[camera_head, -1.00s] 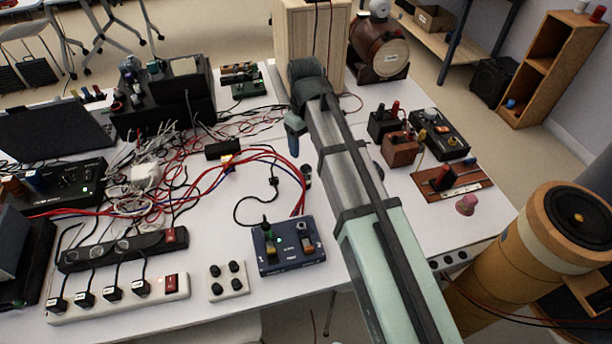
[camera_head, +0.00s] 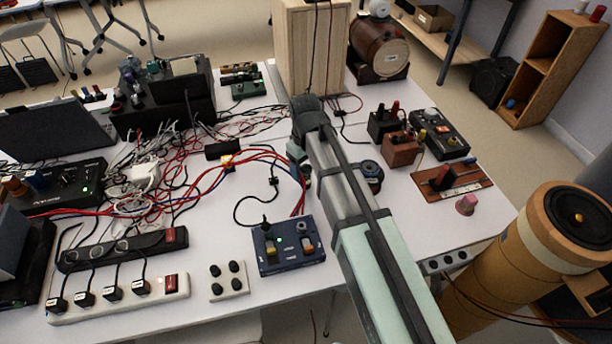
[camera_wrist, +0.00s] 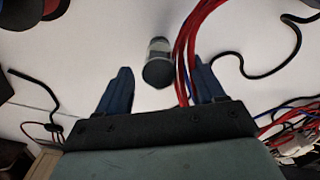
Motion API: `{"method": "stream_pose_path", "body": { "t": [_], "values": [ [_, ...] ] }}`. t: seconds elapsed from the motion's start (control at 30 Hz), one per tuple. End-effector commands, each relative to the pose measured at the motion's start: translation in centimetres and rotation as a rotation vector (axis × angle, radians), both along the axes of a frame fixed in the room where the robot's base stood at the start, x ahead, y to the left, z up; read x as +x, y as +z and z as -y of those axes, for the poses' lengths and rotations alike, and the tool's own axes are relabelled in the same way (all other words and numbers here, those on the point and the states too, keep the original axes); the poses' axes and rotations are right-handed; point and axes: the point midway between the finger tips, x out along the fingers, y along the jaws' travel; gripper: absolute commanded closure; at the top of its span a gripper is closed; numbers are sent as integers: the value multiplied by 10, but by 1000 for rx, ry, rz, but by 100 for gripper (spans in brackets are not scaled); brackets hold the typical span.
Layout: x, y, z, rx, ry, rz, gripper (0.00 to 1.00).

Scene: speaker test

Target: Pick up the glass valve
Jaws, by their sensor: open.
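The glass valve appears to be the small cylinder with dark ends and a greyish middle (camera_wrist: 158,62) in the wrist view. It is on the white table, between the lines of my two blue fingers and slightly beyond their tips. My gripper (camera_wrist: 161,72) is open and empty, one finger on each side. I cannot tell its exact height above the valve. In the head view my gripper (camera_head: 298,158) shows only partly at the end of my arm, and the valve is hidden behind it.
Red cables (camera_wrist: 184,50) run close beside the valve, passing by the right finger in the wrist view. A dark blue round object (camera_head: 371,174) lies right of my arm. A blue switch box (camera_head: 290,246) stands nearer. A wooden cabinet (camera_head: 311,45) stands behind.

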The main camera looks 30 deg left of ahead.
Motion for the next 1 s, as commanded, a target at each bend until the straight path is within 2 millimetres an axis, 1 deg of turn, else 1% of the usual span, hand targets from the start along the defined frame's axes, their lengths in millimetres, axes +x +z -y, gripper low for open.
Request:
{"method": "stream_pose_path", "body": {
  "t": [0.03,0.1,0.2,0.43,1.0],
  "values": [
    [0,-8,0,-2,0,-2,32],
    [0,-15,0,-2,0,-2,32],
    [0,-20,0,0,0,0,32],
    [0,-21,0,0,0,0,32],
    [0,-21,0,0,0,0,86]
  ]
}}
